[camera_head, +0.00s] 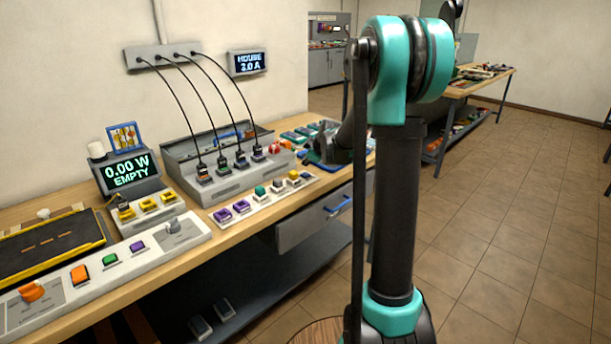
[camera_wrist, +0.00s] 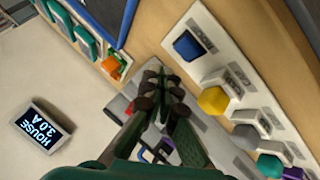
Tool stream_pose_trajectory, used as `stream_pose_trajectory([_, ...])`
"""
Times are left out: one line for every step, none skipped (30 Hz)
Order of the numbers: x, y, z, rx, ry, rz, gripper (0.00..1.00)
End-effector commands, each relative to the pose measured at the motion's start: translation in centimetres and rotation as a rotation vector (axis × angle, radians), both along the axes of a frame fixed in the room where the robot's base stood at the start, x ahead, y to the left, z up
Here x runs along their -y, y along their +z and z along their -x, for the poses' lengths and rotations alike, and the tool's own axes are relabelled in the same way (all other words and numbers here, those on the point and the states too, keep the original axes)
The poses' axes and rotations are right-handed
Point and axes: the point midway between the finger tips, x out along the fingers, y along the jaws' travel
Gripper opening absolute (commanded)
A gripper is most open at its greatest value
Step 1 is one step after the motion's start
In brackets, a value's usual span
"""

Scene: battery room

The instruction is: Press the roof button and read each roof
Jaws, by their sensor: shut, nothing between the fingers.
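A long white button strip (camera_head: 262,200) lies along the bench's front edge, with purple, green, grey and yellow buttons. In the wrist view it shows a blue square button (camera_wrist: 188,45), a yellow button (camera_wrist: 213,100), a grey button (camera_wrist: 245,136) and a teal button (camera_wrist: 269,165). Their labels are too small to read, so I cannot tell which is the roof button. My gripper (camera_wrist: 158,80) is shut and empty, beside the strip in the wrist view. The display (camera_head: 130,172) reads 0.00 W EMPTY. A wall display (camera_head: 247,62) reads HOUSE 3.0 A.
A second panel (camera_head: 105,262) with an orange knob and coloured buttons lies at the front left, beside a dark yellow-edged tray (camera_head: 50,243). A grey rack (camera_head: 225,179) with several cables stands behind the strip. Tiled floor (camera_head: 500,220) is open at right.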

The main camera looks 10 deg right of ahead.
Motion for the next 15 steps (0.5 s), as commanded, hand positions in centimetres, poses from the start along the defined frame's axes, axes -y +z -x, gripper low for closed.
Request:
stream_pose_trajectory([0.0, -0.5, -0.1, 0.000, 0.000, 0.000, 0.00])
stream_pose_trajectory([0.0, -0.8, 0.0, 0.000, 0.000, 0.000, 0.00])
stream_pose_trajectory([0.0, -1.1, 0.0, 0.000, 0.000, 0.000, 0.00])
stream_pose_trajectory([0.0, -1.3, 0.0, 0.000, 0.000, 0.000, 0.00])
stream_pose_trajectory([0.0, -1.5, 0.0, 0.000, 0.000, 0.000, 0.00])
stream_pose_trajectory([0.0, -1.7, 0.0, 0.000, 0.000, 0.000, 0.00])
stream_pose_trajectory([0.0, -1.8, 0.0, 0.000, 0.000, 0.000, 0.00])
stream_pose_trajectory([0.0, -1.9, 0.0, 0.000, 0.000, 0.000, 0.00])
stream_pose_trajectory([0.0, -2.0, 0.0, 0.000, 0.000, 0.000, 0.00])
stream_pose_trajectory([0.0, -2.1, 0.0, 0.000, 0.000, 0.000, 0.00])
stream_pose_trajectory([0.0, -2.1, 0.0, 0.000, 0.000, 0.000, 0.00])
stream_pose_trajectory([0.0, -2.1, 0.0, 0.000, 0.000, 0.000, 0.00])
stream_pose_trajectory([0.0, -2.1, 0.0, 0.000, 0.000, 0.000, 0.00])
stream_pose_trajectory([0.0, -2.1, 0.0, 0.000, 0.000, 0.000, 0.00])
stream_pose_trajectory([0.0, -2.1, 0.0, 0.000, 0.000, 0.000, 0.00])
